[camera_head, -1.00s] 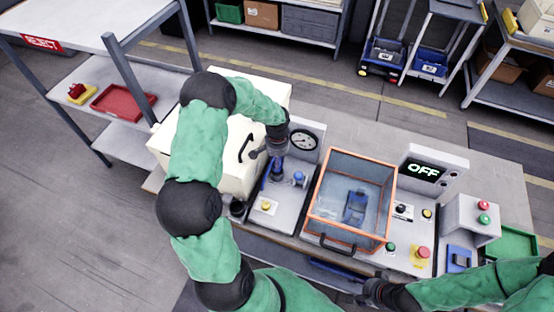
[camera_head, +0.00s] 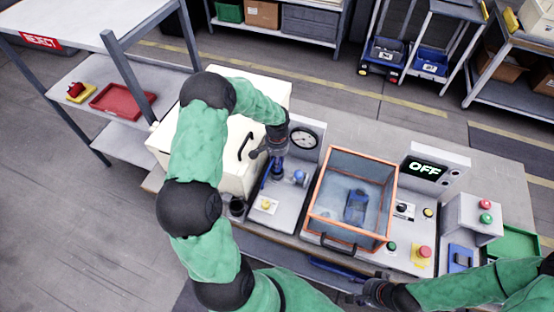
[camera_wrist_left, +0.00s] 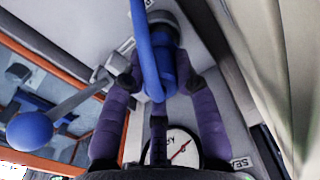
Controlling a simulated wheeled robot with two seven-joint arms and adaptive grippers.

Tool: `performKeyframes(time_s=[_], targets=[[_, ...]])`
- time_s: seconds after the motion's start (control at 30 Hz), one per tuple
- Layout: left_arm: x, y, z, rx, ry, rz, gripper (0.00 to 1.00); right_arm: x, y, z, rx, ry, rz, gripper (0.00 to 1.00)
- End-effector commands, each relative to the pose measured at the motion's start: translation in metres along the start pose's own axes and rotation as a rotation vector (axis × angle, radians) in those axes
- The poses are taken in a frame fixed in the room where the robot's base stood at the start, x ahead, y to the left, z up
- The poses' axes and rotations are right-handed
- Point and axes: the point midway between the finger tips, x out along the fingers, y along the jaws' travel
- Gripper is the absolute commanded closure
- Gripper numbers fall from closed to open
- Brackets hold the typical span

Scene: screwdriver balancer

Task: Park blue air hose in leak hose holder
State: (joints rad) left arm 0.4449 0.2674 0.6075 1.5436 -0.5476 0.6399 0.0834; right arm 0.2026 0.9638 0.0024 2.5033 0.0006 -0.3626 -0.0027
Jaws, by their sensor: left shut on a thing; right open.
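My left gripper (camera_head: 277,152) is shut on the blue air hose (camera_head: 277,172) at the gauge station. In the left wrist view, the fingers (camera_wrist_left: 157,92) close around the blue hose end (camera_wrist_left: 155,65), with the hose looping up past it. A grey round fitting (camera_wrist_left: 160,18) is just beyond the hose end; I cannot tell whether they touch. A dark cup-like piece (camera_head: 237,207) stands left of the station; I cannot tell whether it is the leak hose holder. My right gripper (camera_head: 366,293) is open and empty near the bench's front edge.
A blue-knobbed lever (camera_wrist_left: 30,132) is close beside the left gripper. A round gauge (camera_head: 303,138) stands behind it, and a cream box (camera_head: 233,172) is to its left. An orange-framed clear box (camera_head: 350,195) stands to the right.

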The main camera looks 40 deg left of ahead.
Motion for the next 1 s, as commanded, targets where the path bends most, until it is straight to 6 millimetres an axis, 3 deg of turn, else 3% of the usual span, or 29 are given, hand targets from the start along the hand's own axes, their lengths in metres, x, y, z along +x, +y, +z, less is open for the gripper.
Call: performKeyframes(time_s=[1.0], targets=[[0.030,0.003,0.005,0.002,-0.010,0.007,1.00,0.019,0.007,-0.001,0.000,0.000,0.000,0.44]])
